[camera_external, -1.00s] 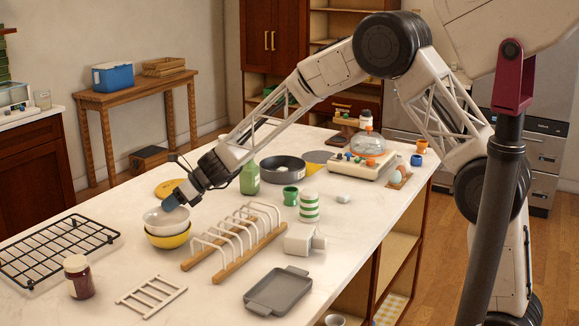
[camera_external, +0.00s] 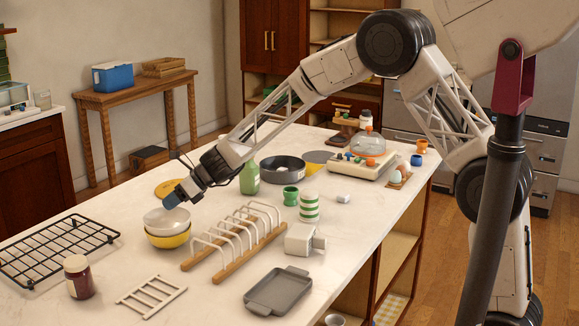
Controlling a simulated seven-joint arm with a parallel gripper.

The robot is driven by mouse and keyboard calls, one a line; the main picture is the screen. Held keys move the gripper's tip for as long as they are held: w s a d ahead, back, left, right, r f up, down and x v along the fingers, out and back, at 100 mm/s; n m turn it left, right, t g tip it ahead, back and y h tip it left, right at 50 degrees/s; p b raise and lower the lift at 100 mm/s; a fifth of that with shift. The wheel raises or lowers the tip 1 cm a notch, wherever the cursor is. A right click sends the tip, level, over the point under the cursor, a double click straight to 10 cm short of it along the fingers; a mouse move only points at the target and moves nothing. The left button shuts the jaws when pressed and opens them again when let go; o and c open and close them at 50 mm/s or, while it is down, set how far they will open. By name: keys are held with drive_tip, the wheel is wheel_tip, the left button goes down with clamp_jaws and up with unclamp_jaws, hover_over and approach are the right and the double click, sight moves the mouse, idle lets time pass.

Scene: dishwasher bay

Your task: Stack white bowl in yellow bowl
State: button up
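The yellow bowl (camera_external: 168,240) stands on the white counter, left of the wooden-footed rack. The white bowl (camera_external: 160,219) sits at the yellow bowl's mouth, its upper part showing above the yellow rim. It looks a little tilted; I cannot tell whether it rests fully inside.
The rack (camera_external: 235,242) with white wire loops stands just right of the bowls. A black wire grid (camera_external: 57,250) lies to the left. A dark jar (camera_external: 79,277), a white ladder-like rack (camera_external: 151,295) and a grey tray (camera_external: 278,290) are in front. A green bottle (camera_external: 249,178) stands behind.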

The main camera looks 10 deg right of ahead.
drive_tip(key=v, duration=1.1)
drive_tip(key=shift+d+r, duration=0.1)
drive_tip(key=shift+d, duration=0.1)
idle(0.6)
drive_tip(key=s+d+r+n+h, duration=0.2)
drive_tip(key=s+d+r+n, duration=0.15)
drive_tip(key=d, duration=0.75)
drive_tip(key=s+d+r+n+t+h, duration=0.15)
drive_tip(key=s+d+n, duration=0.25)
drive_tip(key=d, duration=0.6)
drive_tip(key=s+d+r+n+h, duration=0.1)
drive_tip(key=s+d+r+n, duration=0.25)
drive_tip(key=d, duration=0.75)
drive_tip(key=s+d+f+n+h, duration=0.1)
drive_tip(key=s+d+n+h, duration=0.2)
drive_tip(key=s+d, duration=0.8)
drive_tip(key=s+d+f+n+t+h, duration=0.1)
drive_tip(key=s+d+f+n+h, duration=0.1)
drive_tip(key=s+d+n+h, duration=0.2)
drive_tip(key=s+d+n, duration=0.3)
drive_tip(key=s+d, duration=0.5)
drive_tip(key=d, duration=0.3)
drive_tip(key=shift+n, duration=0.3)
